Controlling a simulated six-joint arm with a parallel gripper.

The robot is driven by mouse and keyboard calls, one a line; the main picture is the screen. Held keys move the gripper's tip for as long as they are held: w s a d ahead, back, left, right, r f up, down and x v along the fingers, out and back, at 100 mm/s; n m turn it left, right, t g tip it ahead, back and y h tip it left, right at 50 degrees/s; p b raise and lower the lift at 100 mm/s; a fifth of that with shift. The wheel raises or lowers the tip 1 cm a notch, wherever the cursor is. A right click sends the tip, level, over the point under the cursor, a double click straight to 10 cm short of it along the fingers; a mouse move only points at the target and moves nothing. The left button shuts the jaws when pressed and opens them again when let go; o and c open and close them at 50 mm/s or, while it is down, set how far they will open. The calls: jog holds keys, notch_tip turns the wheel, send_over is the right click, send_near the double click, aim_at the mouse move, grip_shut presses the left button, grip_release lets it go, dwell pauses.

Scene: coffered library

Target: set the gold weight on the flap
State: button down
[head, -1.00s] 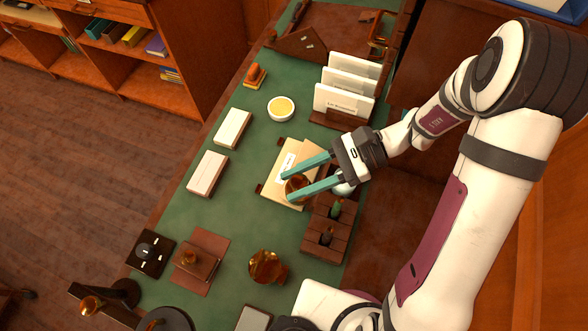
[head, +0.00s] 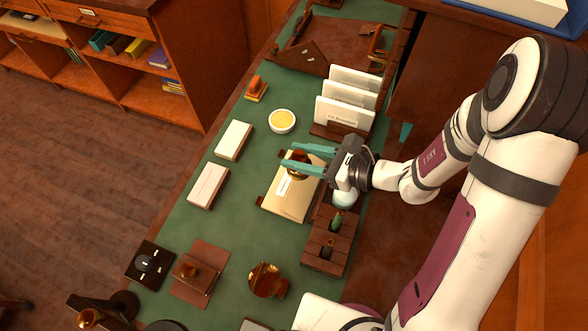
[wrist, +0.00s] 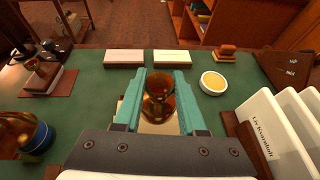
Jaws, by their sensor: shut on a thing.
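The gold weight (head: 299,169) is a shiny brass-coloured round piece, held between the two teal fingers of my gripper (head: 289,157). In the wrist view the weight (wrist: 159,98) stands upright between the fingers, with its lower part near a pale surface. A cream envelope (head: 287,204) with a white label lies on the green desk top, below and beside the gripper in the head view. The gripper and weight are over its far end, where the flap's edge is hard to make out. I cannot tell whether the weight touches it.
A letter rack (head: 345,112) with white cards stands beyond the gripper. A dark wooden holder (head: 327,240) with bottles stands on the near side. A white bowl (head: 282,121), two pale boxes (head: 208,186) and a brass pot (head: 267,281) stand around.

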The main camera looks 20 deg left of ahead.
jog(key=shift+w+f, duration=0.2)
jog(key=shift+f, duration=3.65)
jog(key=shift+c, duration=2)
grip_release()
jog(key=shift+d, duration=0.1)
